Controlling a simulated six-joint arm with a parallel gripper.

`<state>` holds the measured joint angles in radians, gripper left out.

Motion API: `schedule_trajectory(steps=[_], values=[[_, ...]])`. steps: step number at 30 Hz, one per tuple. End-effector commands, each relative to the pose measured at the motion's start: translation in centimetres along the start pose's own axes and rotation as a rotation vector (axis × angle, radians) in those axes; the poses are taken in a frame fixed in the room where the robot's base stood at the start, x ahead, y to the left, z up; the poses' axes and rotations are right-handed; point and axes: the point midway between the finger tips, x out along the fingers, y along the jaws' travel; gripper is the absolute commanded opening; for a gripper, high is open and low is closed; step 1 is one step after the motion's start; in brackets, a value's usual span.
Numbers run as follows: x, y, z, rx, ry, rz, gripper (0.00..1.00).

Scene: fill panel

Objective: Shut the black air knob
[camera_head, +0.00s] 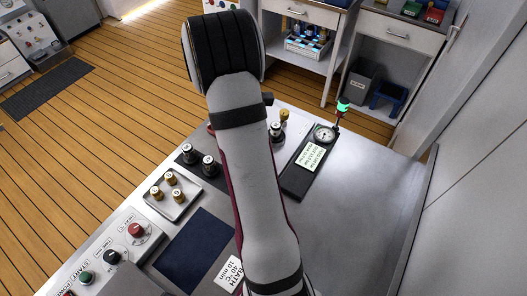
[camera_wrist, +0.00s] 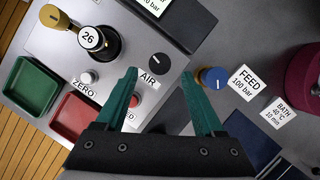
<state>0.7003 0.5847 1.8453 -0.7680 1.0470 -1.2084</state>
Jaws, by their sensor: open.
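In the head view my own arm covers the gripper, and I cannot make out the air knob there.
In the wrist view, a blue knob (camera_wrist: 214,78) by the FEED label stands close to the right finger. A bottle marked 26 (camera_wrist: 91,38), a grey ZERO button (camera_wrist: 88,77), a green tray (camera_wrist: 32,86) and a red tray (camera_wrist: 72,117) are left. The head view shows a gauge (camera_head: 324,134).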

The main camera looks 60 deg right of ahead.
Motion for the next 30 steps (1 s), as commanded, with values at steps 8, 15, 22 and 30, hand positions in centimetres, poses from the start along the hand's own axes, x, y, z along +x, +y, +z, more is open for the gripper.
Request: schedule_trajectory(steps=[8, 15, 22, 30], values=[[4.5, 0.0, 0.0, -0.001, -0.001, 0.000, 0.70], [4.9, 0.0, 0.0, 0.000, 0.000, 0.001, 0.70], [4.9, 0.0, 0.0, 0.000, 0.000, 0.001, 0.43], [4.9, 0.0, 0.0, 0.000, 0.000, 0.001, 0.00]])
